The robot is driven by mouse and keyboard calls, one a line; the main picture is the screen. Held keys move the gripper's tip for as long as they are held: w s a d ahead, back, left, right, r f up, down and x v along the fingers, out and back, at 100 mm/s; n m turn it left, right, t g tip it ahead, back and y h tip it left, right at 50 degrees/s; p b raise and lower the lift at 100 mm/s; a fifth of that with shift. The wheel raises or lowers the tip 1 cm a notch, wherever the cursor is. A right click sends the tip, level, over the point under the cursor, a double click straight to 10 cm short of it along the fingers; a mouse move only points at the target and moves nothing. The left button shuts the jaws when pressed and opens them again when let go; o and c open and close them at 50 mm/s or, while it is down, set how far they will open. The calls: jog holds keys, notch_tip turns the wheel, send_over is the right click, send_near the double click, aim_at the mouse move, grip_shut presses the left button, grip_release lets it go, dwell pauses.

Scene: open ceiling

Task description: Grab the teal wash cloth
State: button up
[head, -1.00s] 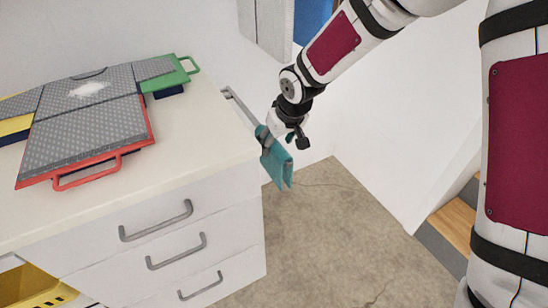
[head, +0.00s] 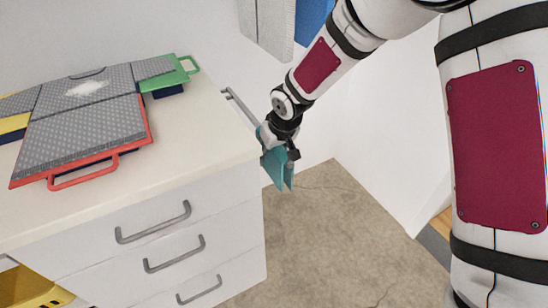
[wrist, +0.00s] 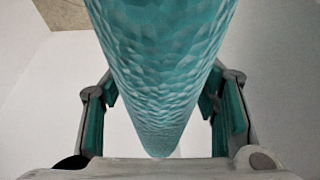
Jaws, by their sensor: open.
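The teal wash cloth (head: 277,170) hangs folded over a grey rail (head: 240,108) on the side of the white cabinet. In the wrist view the cloth (wrist: 160,70) fills the middle, and its textured, rounded fold lies between my two fingers. My gripper (wrist: 162,110) is open, with one finger on each side of the cloth and a visible gap on both sides. In the head view my gripper (head: 279,145) is at the cloth's upper part and hides some of it.
The white cabinet (head: 200,150) with several drawers stands left of my gripper. A white wall (head: 390,130) is at the right. The floor (head: 330,220) below is clear.

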jog(key=shift+f, duration=0.25)
dwell(0.3)
jog(key=c, duration=1.2)
